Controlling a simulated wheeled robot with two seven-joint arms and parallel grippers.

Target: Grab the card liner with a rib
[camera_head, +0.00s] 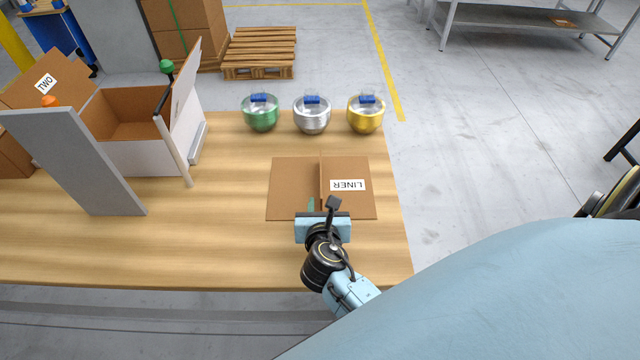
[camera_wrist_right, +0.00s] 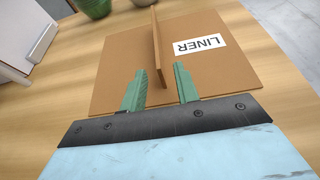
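The card liner (camera_head: 290,187) is a flat brown sheet on the wooden table with a white LINER label on its right half. An upright rib (camera_wrist_right: 157,47) stands along its middle. My right gripper (camera_wrist_right: 160,85) is over the liner's near edge with two green fingers apart. The near end of the rib lies between the fingers, closer to the left one, with a gap visible on each side. In the head view the right gripper (camera_head: 318,205) partly hides the liner's near edge. My left gripper is not in view.
An open box (camera_head: 135,145) and a grey panel (camera_head: 75,160) stand at left. The table (camera_head: 220,230) is clear between the panel and liner.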

